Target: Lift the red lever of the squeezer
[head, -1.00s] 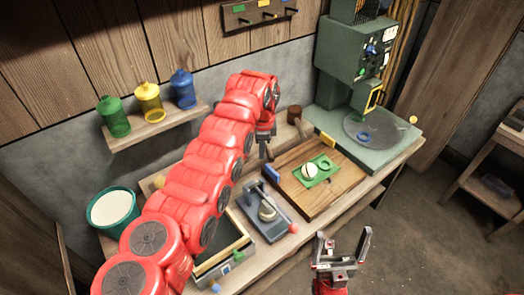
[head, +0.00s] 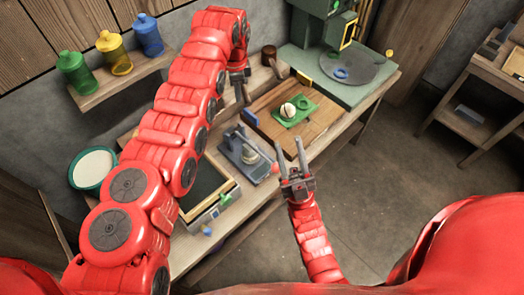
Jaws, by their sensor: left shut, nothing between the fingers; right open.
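The squeezer (head: 238,158) is a grey-blue device on the workbench, with a pale round part in its middle. The red end of its lever (head: 276,168) shows at its front right, partly hidden by my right gripper. My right gripper (head: 290,141) is open, its fingers pointing up the picture, close beside the lever end. I cannot tell whether they touch. My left gripper (head: 245,98) is shut and empty, behind the squeezer near the left edge of the wooden board.
Right of the squeezer is a wooden board (head: 322,122) with a green mat (head: 303,114) holding a white ball. A green machine (head: 365,85) stands behind. A dark tray (head: 200,195) lies front left, a green bowl (head: 76,178) further left. Shelf jars stand at the back.

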